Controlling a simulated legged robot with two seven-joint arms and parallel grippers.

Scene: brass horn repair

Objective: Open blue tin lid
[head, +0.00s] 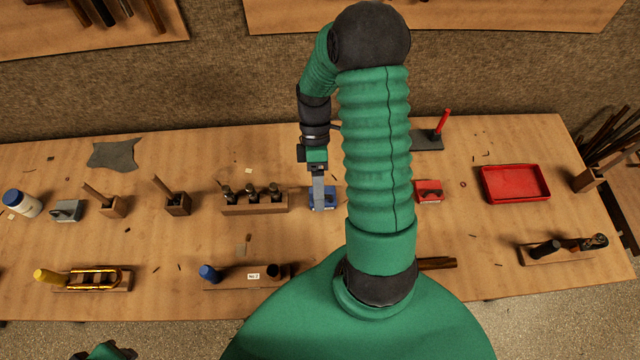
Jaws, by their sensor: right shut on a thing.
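The blue tin (330,192) stands in the middle of the workbench, partly hidden by my right gripper and arm. My right gripper (318,202) reaches down over it and its fingers are shut at the top of the tin, on the lid as far as I can see. The lid's edge and handle are covered, so I cannot tell whether the lid is lifted. My left gripper is not in view.
A red tin (428,192) stands right of my arm, and a red tray (515,183) lies farther right. A wooden block with several tools (255,203) stands close left of the blue tin. A grey tin (66,210) is at far left.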

